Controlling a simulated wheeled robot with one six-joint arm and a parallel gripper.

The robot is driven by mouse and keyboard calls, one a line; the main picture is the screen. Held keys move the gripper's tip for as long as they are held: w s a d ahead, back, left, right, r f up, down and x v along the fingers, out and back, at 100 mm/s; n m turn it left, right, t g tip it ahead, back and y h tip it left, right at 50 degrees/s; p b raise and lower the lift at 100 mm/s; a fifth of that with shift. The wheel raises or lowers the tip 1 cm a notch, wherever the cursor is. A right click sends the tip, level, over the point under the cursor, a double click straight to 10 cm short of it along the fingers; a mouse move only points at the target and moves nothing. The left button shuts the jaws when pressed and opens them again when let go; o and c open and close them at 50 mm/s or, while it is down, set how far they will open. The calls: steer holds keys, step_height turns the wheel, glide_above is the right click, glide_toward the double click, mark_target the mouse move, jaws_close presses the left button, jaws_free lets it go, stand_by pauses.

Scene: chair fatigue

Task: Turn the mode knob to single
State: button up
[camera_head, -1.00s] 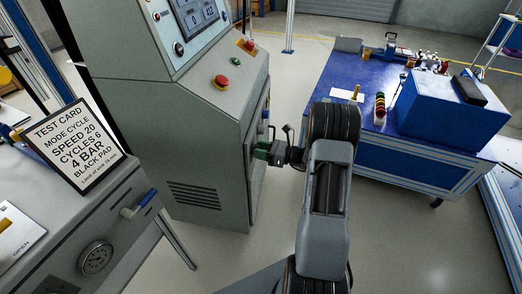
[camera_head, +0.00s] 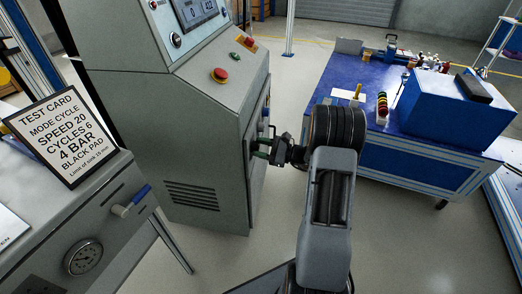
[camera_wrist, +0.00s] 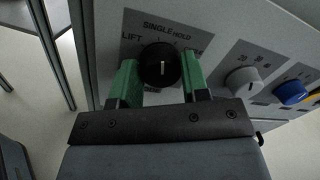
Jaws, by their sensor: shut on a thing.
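The mode knob (camera_wrist: 160,65) is round and black with a white pointer line, on a grey panel in the wrist view. Its pointer stands nearly upright in the picture. The labels LIFT, SINGLE and HOLD arc around it, and one at the right is partly hidden. My gripper (camera_wrist: 158,80) has green fingers, one on each side of the knob, and is shut on it. In the head view my gripper (camera_head: 264,148) is at the right side of the grey machine (camera_head: 205,130); the knob is hidden there.
Beside the mode knob are a grey knob (camera_wrist: 243,81) and a blue knob (camera_wrist: 291,92). A test card (camera_head: 62,135) reading MODE CYCLE stands on the left cabinet. A red stop button (camera_head: 219,74) is on the machine. A blue table (camera_head: 345,75) stands to the right; floor lies between.

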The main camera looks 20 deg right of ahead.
steer(key=shift+n, duration=0.3)
steer(key=o, duration=0.9)
steer(key=p+v, duration=0.2)
steer(key=v, duration=1.2)
steer(key=shift+p, duration=0.4)
steer(key=shift+w, duration=0.1)
